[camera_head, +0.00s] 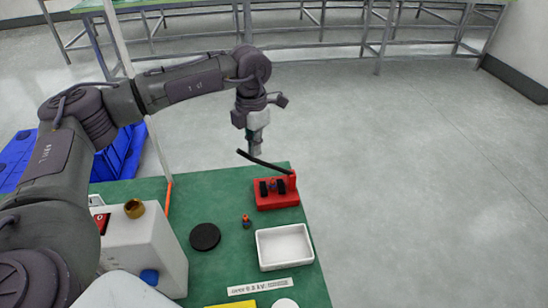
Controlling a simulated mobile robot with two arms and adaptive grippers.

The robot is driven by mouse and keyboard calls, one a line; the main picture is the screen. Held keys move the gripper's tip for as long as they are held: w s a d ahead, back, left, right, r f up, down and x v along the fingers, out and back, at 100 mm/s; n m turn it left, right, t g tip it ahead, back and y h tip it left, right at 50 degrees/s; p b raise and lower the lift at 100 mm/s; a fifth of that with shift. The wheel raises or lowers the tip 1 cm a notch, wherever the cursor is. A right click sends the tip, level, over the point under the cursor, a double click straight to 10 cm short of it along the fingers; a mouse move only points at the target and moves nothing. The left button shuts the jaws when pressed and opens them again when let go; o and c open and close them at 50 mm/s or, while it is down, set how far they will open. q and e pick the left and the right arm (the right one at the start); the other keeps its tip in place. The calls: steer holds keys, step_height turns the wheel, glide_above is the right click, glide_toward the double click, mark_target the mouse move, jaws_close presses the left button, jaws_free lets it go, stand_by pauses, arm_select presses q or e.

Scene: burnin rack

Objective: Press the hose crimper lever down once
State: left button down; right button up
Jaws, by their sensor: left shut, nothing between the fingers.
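The hose crimper (277,196) is a red block with dark parts on top. It stands at the far right corner of the green table. Its long black lever (264,162) runs from the red post at the right up to the left, its free end raised. My left gripper (255,151) is shut and empty, pointing down over the lever near its raised end. I cannot tell whether the fingertips touch the lever. My right gripper is not in view.
A white tray (260,249), a black disc (205,237) and a small orange and dark part (247,221) lie on the green table (222,204). A white box-shaped device (160,249) stands at the left. Open floor lies beyond the table's right edge.

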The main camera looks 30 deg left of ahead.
mark_target(246, 157)
arm_select(q)
steer(key=shift+s+a+f, duration=0.25)
steer(key=shift+a+f, duration=0.1)
steer(key=shift+s+a+f+b, duration=0.3)
steer(key=shift+f+b, duration=0.2)
steer(key=shift+f, duration=0.1)
steer(key=shift+s+a+f+b, duration=0.15)
steer(key=shift+a+f+b, duration=0.1)
steer(key=shift+f+b, duration=0.25)
steer(key=shift+f, duration=0.1)
steer(key=shift+s+a+f+b, duration=0.2)
steer(key=shift+f+b, duration=0.25)
steer(key=shift+f, duration=0.15)
steer(key=shift+s+a+f+b, duration=0.1)
steer(key=shift+a+f+b, duration=0.1)
steer(key=shift+f+b, duration=0.3)
steer(key=shift+f, duration=0.2)
